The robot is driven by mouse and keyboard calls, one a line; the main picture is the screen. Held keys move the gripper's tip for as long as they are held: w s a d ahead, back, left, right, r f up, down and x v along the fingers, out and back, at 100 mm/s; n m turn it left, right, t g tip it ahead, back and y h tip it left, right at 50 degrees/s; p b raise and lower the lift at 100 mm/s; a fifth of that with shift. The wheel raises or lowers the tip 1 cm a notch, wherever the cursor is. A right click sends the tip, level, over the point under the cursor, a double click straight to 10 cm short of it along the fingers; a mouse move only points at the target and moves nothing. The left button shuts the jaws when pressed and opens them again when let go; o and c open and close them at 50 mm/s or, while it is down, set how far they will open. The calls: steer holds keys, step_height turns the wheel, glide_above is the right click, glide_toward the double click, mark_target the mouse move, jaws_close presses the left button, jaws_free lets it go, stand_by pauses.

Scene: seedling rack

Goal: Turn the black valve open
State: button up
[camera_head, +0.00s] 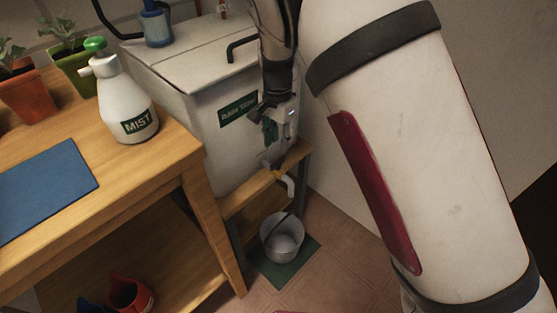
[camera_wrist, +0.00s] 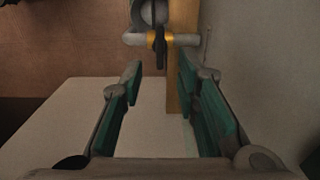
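The black valve (camera_wrist: 159,48) is a thin dark lever on a pale tap with a brass collar (camera_wrist: 159,39). In the wrist view it stands just beyond my fingertips, roughly in line with the gap between them. My gripper (camera_wrist: 160,78) is open and empty, with a green-padded finger on either side. In the head view my gripper (camera_head: 272,150) points down in front of the white water tank (camera_head: 185,93), just above the tap (camera_head: 288,184). The valve itself is mostly hidden there by my gripper. I cannot tell whether a finger touches the lever.
A grey bucket (camera_head: 283,246) stands on a green mat (camera_head: 270,275) below the tap. A wooden ledge (camera_head: 250,193) runs along the tank's front. A wooden table (camera_head: 150,185) with a mist bottle (camera_head: 125,100) and potted plants is at left.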

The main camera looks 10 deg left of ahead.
mark_target(278, 161)
step_height(278, 161, down, 7)
steer(key=shift+f+b, duration=0.1)
steer(key=shift+b, duration=0.95)
steer(key=shift+c, duration=0.5)
jaws_close()
